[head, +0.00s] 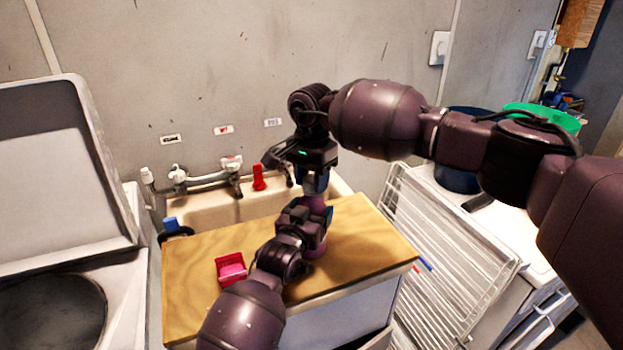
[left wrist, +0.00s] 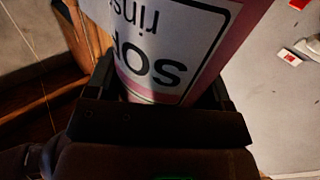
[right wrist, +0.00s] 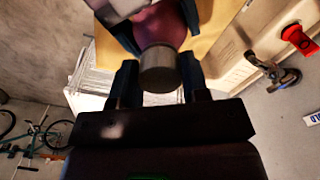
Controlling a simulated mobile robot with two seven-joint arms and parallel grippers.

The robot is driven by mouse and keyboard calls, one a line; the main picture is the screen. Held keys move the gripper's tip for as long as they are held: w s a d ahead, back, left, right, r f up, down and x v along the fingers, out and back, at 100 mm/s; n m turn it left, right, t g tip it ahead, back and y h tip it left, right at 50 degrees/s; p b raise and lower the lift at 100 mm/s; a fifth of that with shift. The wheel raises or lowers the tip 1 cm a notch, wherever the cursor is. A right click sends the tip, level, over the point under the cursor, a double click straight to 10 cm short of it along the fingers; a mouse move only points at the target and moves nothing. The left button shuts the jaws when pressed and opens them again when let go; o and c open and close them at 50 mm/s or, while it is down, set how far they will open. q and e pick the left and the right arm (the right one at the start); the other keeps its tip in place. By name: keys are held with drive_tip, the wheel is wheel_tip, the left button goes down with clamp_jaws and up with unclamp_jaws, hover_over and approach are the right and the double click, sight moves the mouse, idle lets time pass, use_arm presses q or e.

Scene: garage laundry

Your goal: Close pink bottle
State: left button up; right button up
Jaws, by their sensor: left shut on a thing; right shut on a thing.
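The pink bottle (left wrist: 165,45) has a large white label with black print and fills the left wrist view. In the head view it (head: 317,207) is mostly hidden behind my grippers, above the wooden counter. My left gripper (head: 302,216) is shut around the bottle's body. My right gripper (head: 315,186) points down from above and is shut on a grey cylindrical cap (right wrist: 158,70). In the right wrist view the cap lines up with the bottle's top (right wrist: 166,27). I cannot tell whether the cap is seated on the neck.
A red box (head: 230,268) with something pink in it lies on the wooden counter (head: 192,292). A sink with taps (head: 232,168) and a red item (head: 259,178) is behind. A white drying rack (head: 440,270) stands to the right, an open washer (head: 55,250) to the left.

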drive_tip(key=m, duration=2.8)
drive_tip(key=shift+f, duration=0.1)
drive_tip(key=o, duration=1)
drive_tip(key=shift+r, duration=2.3)
